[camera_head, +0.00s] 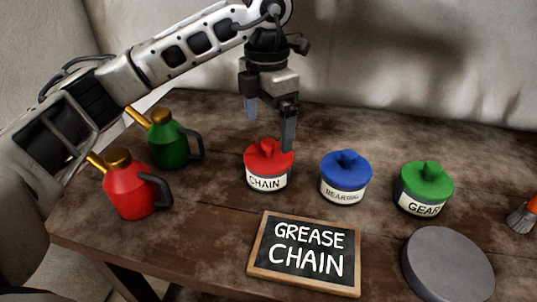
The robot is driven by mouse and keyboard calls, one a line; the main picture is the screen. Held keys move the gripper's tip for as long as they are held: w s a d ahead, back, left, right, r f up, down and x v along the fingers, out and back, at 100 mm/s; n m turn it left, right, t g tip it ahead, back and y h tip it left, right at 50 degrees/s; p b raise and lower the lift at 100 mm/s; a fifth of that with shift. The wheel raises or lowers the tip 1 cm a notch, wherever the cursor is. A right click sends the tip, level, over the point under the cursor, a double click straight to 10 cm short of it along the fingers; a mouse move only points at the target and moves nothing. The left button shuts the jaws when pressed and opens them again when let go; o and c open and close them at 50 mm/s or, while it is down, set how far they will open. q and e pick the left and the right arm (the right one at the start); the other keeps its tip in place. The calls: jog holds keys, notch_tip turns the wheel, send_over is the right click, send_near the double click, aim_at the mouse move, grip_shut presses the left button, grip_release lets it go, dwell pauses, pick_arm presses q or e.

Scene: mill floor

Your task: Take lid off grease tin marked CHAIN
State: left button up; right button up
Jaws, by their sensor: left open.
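The grease tin marked CHAIN (267,181) stands upright on the wooden table, left of two other tins. Its red lid (263,161) with a knob on top sits on it. My left gripper (270,125) points down above and just behind the red lid, with its fingers apart and nothing between them. The right-hand finger overlaps the lid's back right edge in the picture; I cannot tell whether it touches. My right gripper is not in view.
A blue-lidded BEARING tin (345,190) and a green-lidded GEAR tin (423,207) stand to the right. A GREASE CHAIN board (306,253) lies in front, beside a grey disc (447,264). Red (130,190) and green (169,143) oil cans stand left. A brush (522,217) is far right.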

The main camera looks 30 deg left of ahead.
aim_at(269, 141)
pick_arm(q)
jog(key=f, duration=0.5)
jog(key=shift+s+d, duration=0.1)
jog(key=shift+d, duration=0.1)
jog(key=c, duration=0.8)
jog(key=shift+r, duration=0.1)
jog(key=shift+c, duration=0.2)
